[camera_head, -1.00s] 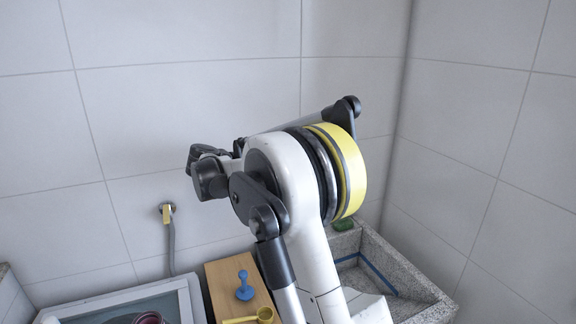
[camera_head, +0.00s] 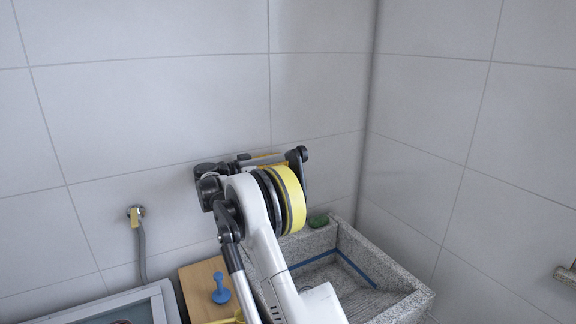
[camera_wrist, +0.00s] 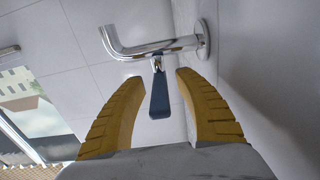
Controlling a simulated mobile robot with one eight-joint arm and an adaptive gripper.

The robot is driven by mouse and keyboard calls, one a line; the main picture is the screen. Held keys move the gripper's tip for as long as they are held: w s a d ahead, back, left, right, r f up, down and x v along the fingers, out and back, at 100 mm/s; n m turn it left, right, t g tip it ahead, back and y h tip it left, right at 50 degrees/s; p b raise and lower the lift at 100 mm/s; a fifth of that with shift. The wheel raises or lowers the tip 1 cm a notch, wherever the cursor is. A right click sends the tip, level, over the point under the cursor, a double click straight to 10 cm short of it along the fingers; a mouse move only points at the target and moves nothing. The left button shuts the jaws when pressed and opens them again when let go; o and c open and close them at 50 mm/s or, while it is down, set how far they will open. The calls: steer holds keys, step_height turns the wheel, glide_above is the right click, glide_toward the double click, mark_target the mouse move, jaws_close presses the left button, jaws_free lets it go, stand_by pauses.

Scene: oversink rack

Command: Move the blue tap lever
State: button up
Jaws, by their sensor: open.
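A chrome tap (camera_wrist: 150,45) comes out from a round plate on the wall in the wrist view. Its dark blue lever (camera_wrist: 159,98) hangs from the spout toward the camera. My gripper (camera_wrist: 159,77) is open, with one yellow finger on each side of the lever. Gaps show between the lever and both fingers. In the head view my arm hides the tap and its lever, and I cannot make out the gripper clearly there.
A stone sink (camera_head: 403,277) stands below and right of my arm, with a green item (camera_head: 318,220) on its back rim. A wooden board (camera_head: 196,284) bears a blue object (camera_head: 220,290). A wall valve (camera_head: 136,216) with a hose is at left. A metal fitting (camera_head: 567,275) is at the right edge.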

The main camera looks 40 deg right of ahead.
steer(key=shift+x, duration=0.8)
jaws_close()
steer(key=shift+t, duration=0.3)
steer(key=shift+s+d+n+t+y+p, duration=0.1)
steer(key=shift+s+n+t+y, duration=0.15)
steer(key=shift+n+t, duration=1.3)
steer(key=shift+s+n+t+y+p, duration=0.15)
steer(key=shift+s+n+t, duration=0.2)
steer(key=shift+n+t, duration=1.2)
steer(key=shift+s+n+t+y+p, duration=0.2)
steer(key=shift+n+t, duration=0.5)
steer(key=shift+t, duration=2)
